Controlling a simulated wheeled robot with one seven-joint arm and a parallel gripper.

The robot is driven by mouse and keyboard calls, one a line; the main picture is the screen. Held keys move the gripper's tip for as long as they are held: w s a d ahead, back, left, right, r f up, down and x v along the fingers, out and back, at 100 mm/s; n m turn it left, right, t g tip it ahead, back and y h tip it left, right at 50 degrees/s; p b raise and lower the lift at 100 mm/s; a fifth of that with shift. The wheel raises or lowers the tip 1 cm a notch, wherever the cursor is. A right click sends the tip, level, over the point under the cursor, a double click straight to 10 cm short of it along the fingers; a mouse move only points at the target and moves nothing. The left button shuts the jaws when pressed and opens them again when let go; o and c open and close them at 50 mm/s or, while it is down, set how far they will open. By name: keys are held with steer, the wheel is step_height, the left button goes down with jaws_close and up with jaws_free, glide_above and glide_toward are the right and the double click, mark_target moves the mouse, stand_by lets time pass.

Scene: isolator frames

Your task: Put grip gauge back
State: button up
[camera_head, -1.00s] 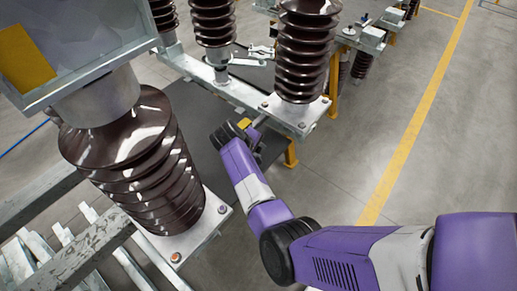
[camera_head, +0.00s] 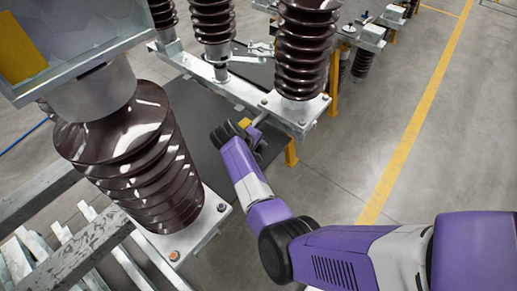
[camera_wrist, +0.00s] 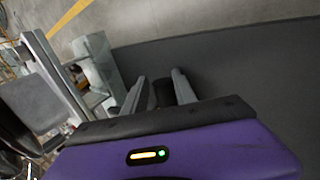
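My gripper (camera_head: 254,132) is low beside the metal base plate under the middle insulator in the head view, small and partly hidden by my wrist. In the wrist view its two grey fingers (camera_wrist: 160,92) stand apart. A dark piece (camera_wrist: 163,93) fills most of the gap between them; I cannot tell whether they clamp it or whether it is the grip gauge. A small yellow piece (camera_head: 244,123) shows at the gripper in the head view; I cannot tell what it belongs to. No grip gauge can be made out for certain.
A large brown ribbed insulator (camera_head: 140,165) stands at left on a bolted plate. The middle insulator (camera_head: 303,50) stands on a metal beam with a yellow leg (camera_head: 291,152). A dark mat (camera_head: 195,115) lies below. The floor at right, with a yellow line (camera_head: 410,145), is clear.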

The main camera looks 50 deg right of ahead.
steer(key=shift+a+f, duration=0.3)
steer(key=shift+r, duration=0.1)
